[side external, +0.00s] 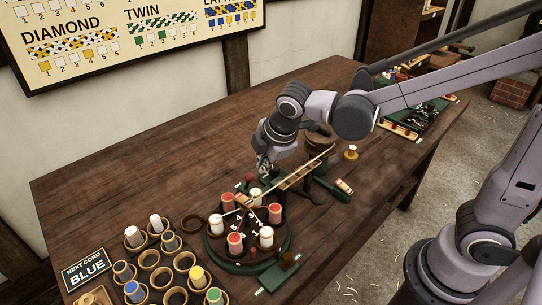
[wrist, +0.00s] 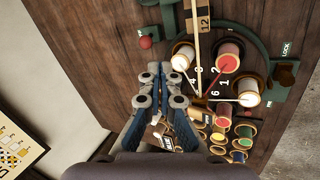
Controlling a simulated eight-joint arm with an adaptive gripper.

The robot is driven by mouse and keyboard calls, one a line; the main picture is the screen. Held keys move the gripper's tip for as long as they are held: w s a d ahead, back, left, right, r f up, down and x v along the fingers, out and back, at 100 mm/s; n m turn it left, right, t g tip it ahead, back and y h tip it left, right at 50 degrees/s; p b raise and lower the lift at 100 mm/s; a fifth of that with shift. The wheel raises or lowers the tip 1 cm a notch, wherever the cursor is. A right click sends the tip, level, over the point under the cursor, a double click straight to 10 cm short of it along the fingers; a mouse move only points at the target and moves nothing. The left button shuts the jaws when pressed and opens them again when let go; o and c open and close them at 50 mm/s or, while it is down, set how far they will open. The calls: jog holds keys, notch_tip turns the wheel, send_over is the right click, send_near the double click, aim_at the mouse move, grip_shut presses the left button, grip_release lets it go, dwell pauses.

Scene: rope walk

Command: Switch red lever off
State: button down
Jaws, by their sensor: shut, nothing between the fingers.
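A small red ball knob (wrist: 145,42), likely the red lever's, sits on a green plate at the upper left of the round green braiding stand (wrist: 262,42) in the wrist view. It also shows in the side view (side external: 249,178), at the stand's back. My gripper (side external: 264,172) is over the back of the stand, close to the red knob. In the wrist view my gripper (wrist: 168,70) is shut and empty, below and right of the knob, apart from it in the picture. I cannot tell which way the lever is set.
Red and white bobbins (side external: 235,242) stand around the numbered disc. A striped wooden ruler (side external: 300,175) slants above the stand. A LOCK plate (wrist: 283,72) is at its right in the wrist view. Cups of coloured spools (side external: 195,277) stand front left.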

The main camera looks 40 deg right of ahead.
aim_at(249, 175)
jog(key=shift+x, duration=4.85)
jog(key=shift+w+r+g, duration=0.15)
jog(key=shift+w+g, duration=0.1)
jog(key=shift+g, duration=0.15)
jog(key=shift+w+r+g, duration=0.15)
jog(key=shift+w+g, duration=0.1)
jog(key=shift+g, duration=0.15)
jog(key=shift+w+r, duration=0.1)
jog(key=w+g, duration=0.2)
jog(key=shift+r+g, duration=0.3)
jog(key=shift+r, duration=0.05)
jog(key=shift+w+r, duration=0.15)
jog(key=shift+w, duration=1.35)
jog(key=shift+w+r, duration=0.1)
